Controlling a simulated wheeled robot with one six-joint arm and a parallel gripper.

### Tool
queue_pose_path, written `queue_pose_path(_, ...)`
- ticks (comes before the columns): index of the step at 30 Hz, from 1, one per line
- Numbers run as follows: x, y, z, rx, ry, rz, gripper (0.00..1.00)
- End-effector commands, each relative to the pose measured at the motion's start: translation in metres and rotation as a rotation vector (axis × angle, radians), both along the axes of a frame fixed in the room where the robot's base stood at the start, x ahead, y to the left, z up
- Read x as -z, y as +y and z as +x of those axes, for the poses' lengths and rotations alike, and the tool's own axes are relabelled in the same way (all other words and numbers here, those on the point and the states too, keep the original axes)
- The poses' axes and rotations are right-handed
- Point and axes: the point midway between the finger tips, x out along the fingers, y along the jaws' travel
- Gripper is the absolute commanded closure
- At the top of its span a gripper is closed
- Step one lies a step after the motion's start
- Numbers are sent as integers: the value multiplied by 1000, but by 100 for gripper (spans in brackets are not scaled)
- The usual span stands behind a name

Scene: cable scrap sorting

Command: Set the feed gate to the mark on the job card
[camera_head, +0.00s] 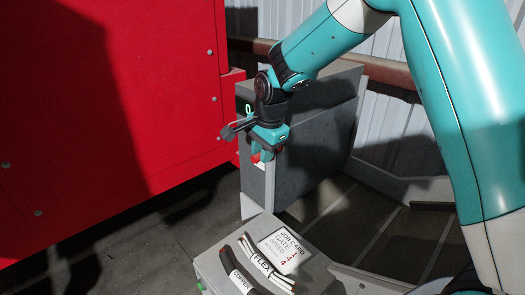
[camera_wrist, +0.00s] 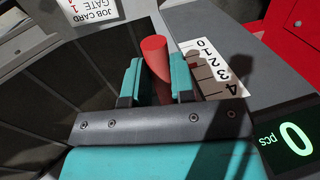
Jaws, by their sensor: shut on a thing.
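My gripper (camera_head: 262,152) is shut on the red gate handle (camera_wrist: 155,58), whose rounded end sticks up between the two teal fingers in the wrist view. In the head view only a little red shows at the fingertips. A white scale (camera_wrist: 212,68) marked 0 to 4 lies right beside the handle, with 4 nearest the gripper body and 0 farthest. I cannot tell which mark the handle stands at. The job card (camera_head: 284,250) reads GATE 1 and SPEED 4. Part of it shows upside down in the wrist view (camera_wrist: 92,10).
A green display (camera_wrist: 292,139) reads 0 pcs beside the scale. A big red machine housing (camera_head: 100,110) fills the left. Labelled cable samples, FLEX (camera_head: 264,263) and COPPER (camera_head: 242,283), lie by the card.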

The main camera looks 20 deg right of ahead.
Motion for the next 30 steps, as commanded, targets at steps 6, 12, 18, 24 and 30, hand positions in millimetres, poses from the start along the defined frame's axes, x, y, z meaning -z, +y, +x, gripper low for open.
queue_pose_path(6, 26, 0, 0, 0, 2, -1, 100)
queue_pose_path(12, 25, 0, 0, 0, 0, 0, 100)
queue_pose_path(18, 24, 0, 0, 0, -1, 0, 54)
queue_pose_path(24, 24, 0, 0, 0, 0, 0, 52)
queue_pose_path(30, 18, 0, -1, 0, -2, 1, 52)
